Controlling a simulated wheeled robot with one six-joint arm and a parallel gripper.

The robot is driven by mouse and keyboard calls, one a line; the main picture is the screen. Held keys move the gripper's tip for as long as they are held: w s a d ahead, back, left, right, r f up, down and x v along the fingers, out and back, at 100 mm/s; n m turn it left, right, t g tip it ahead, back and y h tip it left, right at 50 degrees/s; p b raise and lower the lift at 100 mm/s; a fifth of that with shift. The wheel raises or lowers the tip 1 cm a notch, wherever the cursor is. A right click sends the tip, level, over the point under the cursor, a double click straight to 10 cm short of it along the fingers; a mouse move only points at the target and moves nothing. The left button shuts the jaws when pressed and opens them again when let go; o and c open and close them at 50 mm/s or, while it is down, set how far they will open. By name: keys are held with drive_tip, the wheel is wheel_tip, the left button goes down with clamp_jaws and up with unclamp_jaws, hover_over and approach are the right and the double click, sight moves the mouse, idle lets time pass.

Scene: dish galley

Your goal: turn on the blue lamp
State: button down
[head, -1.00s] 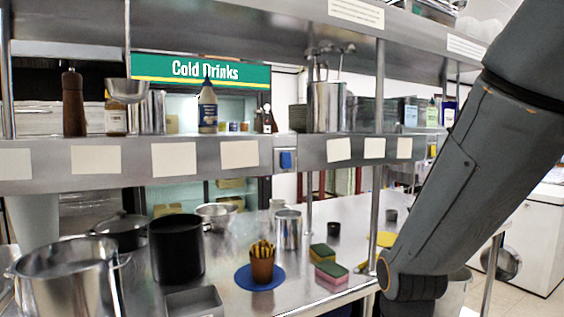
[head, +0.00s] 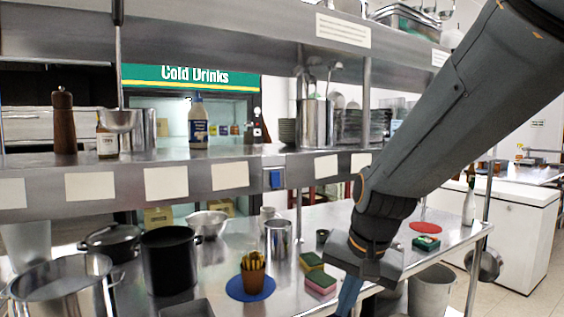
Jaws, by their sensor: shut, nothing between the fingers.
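A small blue square piece, a switch or lamp (head: 275,179), sits in a light plate on the front edge of the metal shelf. I cannot tell whether it is lit, and no other blue lamp is clear to me. My gripper (head: 348,300) is at the bottom of the head view, right of centre, below and to the right of the blue piece and well apart from it. Its blue fingers point down, are shut and hold nothing. Their tips are partly cut off by the frame edge.
Below the shelf, a steel counter holds a cup of fries on a blue mat (head: 235,291), sponges (head: 318,280), a black pot (head: 170,260) and a steel canister (head: 278,240). A red mat (head: 425,228) lies at right. Blank labels line the shelf edge.

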sight(275, 179)
drive_tip(key=w+a+r+m+t+y+p, duration=0.1)
drive_tip(key=a+r+m+p, duration=0.1)
drive_tip(key=r, duration=0.8)
drive_tip(key=w+a+r+m+t+p, duration=0.2)
drive_tip(key=r, duration=0.8)
drive_tip(key=w+a+r+m+t+y+p, duration=0.1)
drive_tip(key=w+a+r+m+p, duration=0.1)
drive_tip(key=r, duration=0.8)
drive_tip(key=shift+a+m+y, duration=0.2)
drive_tip(key=shift+m+y, duration=0.1)
drive_tip(key=shift+m, duration=0.2)
drive_tip(key=shift+w+a+r+p+x, duration=0.1)
drive_tip(key=shift+w+r+p+x, duration=0.4)
drive_tip(key=shift+x, duration=1.65)
drive_tip(key=shift+w+a+r+p+x, duration=0.2)
drive_tip(key=shift+p+x, duration=0.45)
drive_tip(key=shift+x, duration=1.55)
drive_tip(key=shift+w+a+r+p+x, duration=0.1)
drive_tip(key=shift+w+r+p+x, duration=0.4)
drive_tip(key=shift+x, duration=1.65)
drive_tip(key=shift+s+f, duration=0.15)
drive_tip(key=shift+f, duration=0.1)
